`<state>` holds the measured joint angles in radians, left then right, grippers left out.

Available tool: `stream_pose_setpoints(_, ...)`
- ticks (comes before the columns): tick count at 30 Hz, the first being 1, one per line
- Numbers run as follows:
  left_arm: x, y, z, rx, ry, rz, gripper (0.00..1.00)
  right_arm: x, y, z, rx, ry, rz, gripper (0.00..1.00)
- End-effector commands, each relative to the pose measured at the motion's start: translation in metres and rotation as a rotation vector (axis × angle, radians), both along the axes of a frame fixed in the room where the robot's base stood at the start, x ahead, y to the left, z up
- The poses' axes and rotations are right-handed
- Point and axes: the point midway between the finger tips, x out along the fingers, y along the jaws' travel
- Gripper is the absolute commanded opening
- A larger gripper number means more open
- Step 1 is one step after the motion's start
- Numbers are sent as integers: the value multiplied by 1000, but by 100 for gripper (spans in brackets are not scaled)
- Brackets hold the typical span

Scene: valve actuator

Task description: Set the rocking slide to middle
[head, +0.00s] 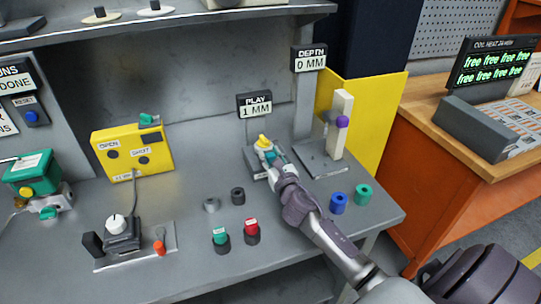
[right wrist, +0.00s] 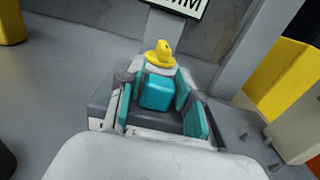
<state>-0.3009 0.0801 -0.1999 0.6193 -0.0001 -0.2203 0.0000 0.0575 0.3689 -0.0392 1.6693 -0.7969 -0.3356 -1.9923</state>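A grey box unit (head: 254,160) stands under the sign reading PLAY 1 MM (head: 254,104). It carries a teal block (right wrist: 158,92), seemingly the rocking slide, with a yellow domed piece (right wrist: 161,53) just behind it. The yellow piece also shows in the head view (head: 263,141). My right gripper (head: 268,156) is at this unit. In the right wrist view its two teal-padded fingers (right wrist: 160,90) stand on either side of the teal block; I cannot tell whether they press on it. My left gripper is out of view.
Right of the unit, a white upright post with a purple knob (head: 342,122) stands on a plate, close to my right arm. Blue (head: 339,203) and green (head: 363,194) cylinders stand near the right edge. A yellow OPEN/SHUT box (head: 133,152) is at left.

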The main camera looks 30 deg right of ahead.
Motion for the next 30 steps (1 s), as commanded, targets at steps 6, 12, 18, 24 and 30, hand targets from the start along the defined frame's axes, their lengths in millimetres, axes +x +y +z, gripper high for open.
stream_pose_setpoints(6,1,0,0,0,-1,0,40,0,0,0,1,0,0,56)
stream_pose_setpoints(12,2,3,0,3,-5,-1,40,-1,0,0,1,0,0,56)
stream_pose_setpoints(18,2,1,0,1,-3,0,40,-25,6,-1,-1,2,1,56)
stream_pose_setpoints(24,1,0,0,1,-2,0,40,-68,17,-2,2,3,1,56)
stream_pose_setpoints(30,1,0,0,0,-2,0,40,-102,25,-1,1,2,0,56)
